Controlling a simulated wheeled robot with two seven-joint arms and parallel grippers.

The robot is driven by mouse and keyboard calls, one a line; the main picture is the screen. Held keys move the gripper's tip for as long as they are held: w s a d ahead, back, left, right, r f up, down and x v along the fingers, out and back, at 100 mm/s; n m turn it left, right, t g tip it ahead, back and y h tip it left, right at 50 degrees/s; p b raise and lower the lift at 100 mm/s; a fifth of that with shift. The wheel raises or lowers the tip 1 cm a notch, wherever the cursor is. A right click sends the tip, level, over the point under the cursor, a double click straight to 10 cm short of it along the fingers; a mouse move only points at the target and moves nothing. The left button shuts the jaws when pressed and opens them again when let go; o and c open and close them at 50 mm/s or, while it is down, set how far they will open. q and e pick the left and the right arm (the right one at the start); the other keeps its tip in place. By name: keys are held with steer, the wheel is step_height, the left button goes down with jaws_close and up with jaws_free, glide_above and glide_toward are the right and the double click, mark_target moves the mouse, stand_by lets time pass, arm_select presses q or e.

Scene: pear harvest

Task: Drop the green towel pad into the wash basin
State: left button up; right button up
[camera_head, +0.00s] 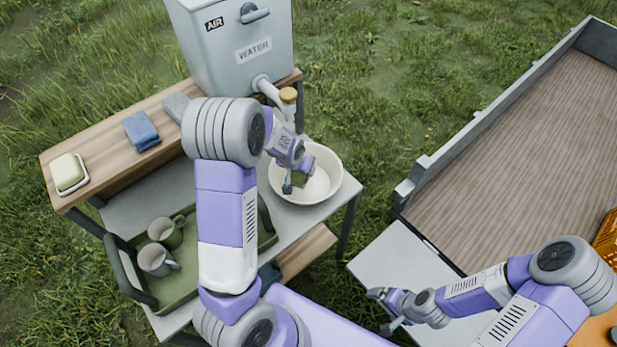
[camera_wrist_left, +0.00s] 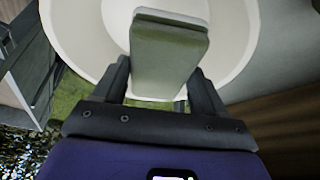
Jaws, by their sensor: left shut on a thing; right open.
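The wash basin (camera_head: 329,186) is a round cream bowl on the grey stand below the water tank's tap. My left gripper (camera_head: 293,183) is over the basin's left part and is shut on the green towel pad (camera_head: 299,179). In the left wrist view the pad (camera_wrist_left: 168,60) sticks out between the fingers of the left gripper (camera_wrist_left: 158,85), with the basin (camera_wrist_left: 236,25) behind it. I cannot tell whether the pad touches the basin. My right gripper (camera_head: 383,311) is open and empty over a grey surface at the lower right.
A water tank (camera_head: 235,75) stands behind the basin. A wooden shelf (camera_head: 110,150) holds a soap dish (camera_head: 69,174) and a blue cloth (camera_head: 141,131). A green tray (camera_head: 190,270) with two mugs (camera_head: 157,259) is at left. A wooden cart bed (camera_head: 510,150) lies right.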

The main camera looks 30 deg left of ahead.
arm_select(q)
steer(key=o, duration=1.1)
steer(key=p+v, duration=0.1)
steer(key=v, duration=0.6)
steer(key=shift+s+r, duration=0.15)
steer(key=shift+r, duration=0.15)
